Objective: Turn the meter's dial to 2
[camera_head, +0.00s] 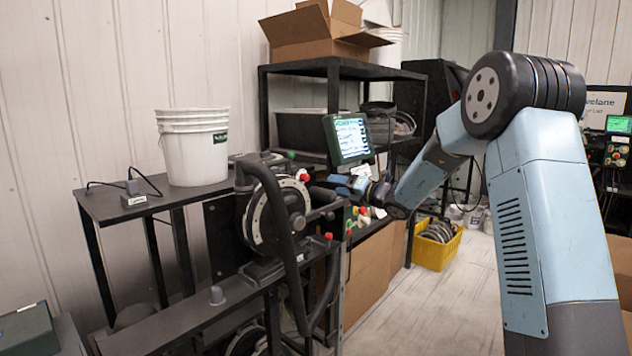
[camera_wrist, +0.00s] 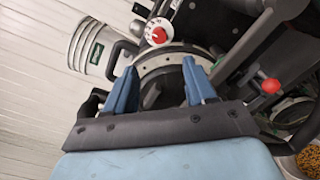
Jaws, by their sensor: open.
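The seed meter (camera_head: 258,222) is a round, pale-rimmed housing on a black stand, partly hidden by a thick black hose. Its dial, a red knob on a white marked face, shows small in the head view (camera_head: 304,177) and beyond my fingertips in the wrist view (camera_wrist: 157,34). The marks and the setting are too small to read. My gripper (camera_wrist: 160,70) is open and empty, its two blue fingers apart. The dial lies ahead of the gap between them, not touched. In the head view my gripper (camera_head: 340,184) is right of the dial.
A green-cased screen (camera_head: 348,138) stands just above my gripper. Black bars and a red-tipped lever (camera_wrist: 270,86) are close by on the right in the wrist view. A white bucket (camera_head: 194,148) stands on the left table. A yellow crate (camera_head: 437,246) sits on the floor.

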